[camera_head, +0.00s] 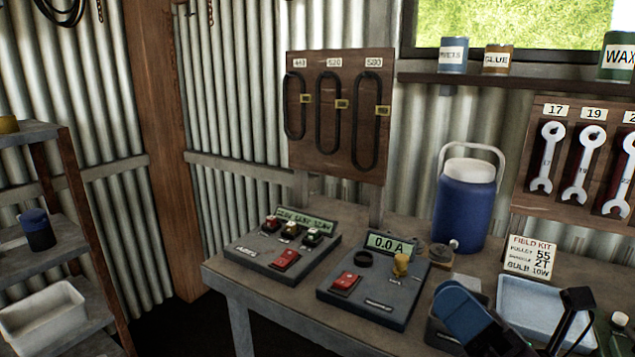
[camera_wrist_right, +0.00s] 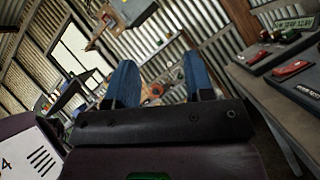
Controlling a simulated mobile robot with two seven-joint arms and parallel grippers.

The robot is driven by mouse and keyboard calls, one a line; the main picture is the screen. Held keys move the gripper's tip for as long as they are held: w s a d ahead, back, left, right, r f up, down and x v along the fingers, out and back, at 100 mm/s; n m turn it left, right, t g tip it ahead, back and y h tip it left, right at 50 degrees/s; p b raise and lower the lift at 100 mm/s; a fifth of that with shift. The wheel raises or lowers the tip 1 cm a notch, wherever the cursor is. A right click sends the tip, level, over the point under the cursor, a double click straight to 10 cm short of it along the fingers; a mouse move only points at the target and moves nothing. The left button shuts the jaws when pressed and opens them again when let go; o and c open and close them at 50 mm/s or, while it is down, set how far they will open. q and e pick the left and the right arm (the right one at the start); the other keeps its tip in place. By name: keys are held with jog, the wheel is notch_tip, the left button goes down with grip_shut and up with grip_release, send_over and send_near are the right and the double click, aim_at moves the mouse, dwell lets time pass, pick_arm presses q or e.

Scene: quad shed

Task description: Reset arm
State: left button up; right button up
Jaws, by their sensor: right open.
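My right gripper (camera_head: 463,311) shows at the lower right of the head view, over the front part of the workbench. Its blue fingers also show in the wrist view (camera_wrist_right: 161,78), spread apart with nothing between them. It is open and empty. My left gripper is in neither view.
The workbench (camera_head: 252,297) carries a device with several switches (camera_head: 283,246), a meter reading 0.0 A (camera_head: 375,278), a blue jug (camera_head: 465,205), a "FIELD KIT" card (camera_head: 531,257) and a light blue tray (camera_head: 540,296). A shelf unit (camera_head: 35,132) stands at left.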

jog(key=s+d+f+m+g+h, duration=0.1)
jog(key=d+f+m+h, duration=0.6)
jog(key=f+m+h, duration=0.5)
jog(key=s+d+f+m+g+h, duration=0.15)
jog(key=d+f+m+h, duration=0.6)
jog(key=m, duration=0.85)
jog(key=s+a+f+m+g+y, duration=0.1)
jog(key=s+f+m+g, duration=0.45)
jog(key=s+f, duration=0.4)
jog(key=s+a+f+m+g+y, duration=0.1)
jog(key=s+f+m+g, duration=0.5)
jog(key=s, duration=0.6)
jog(key=w+f+n+t+p, duration=0.2)
jog(key=w+f+t+p, duration=0.1)
jog(key=w+t, duration=0.5)
jog(key=shift+w+a+f, duration=0.2)
jog(key=shift+w+f, duration=0.6)
jog(key=shift+f, duration=0.1)
jog(key=shift+n, duration=0.25)
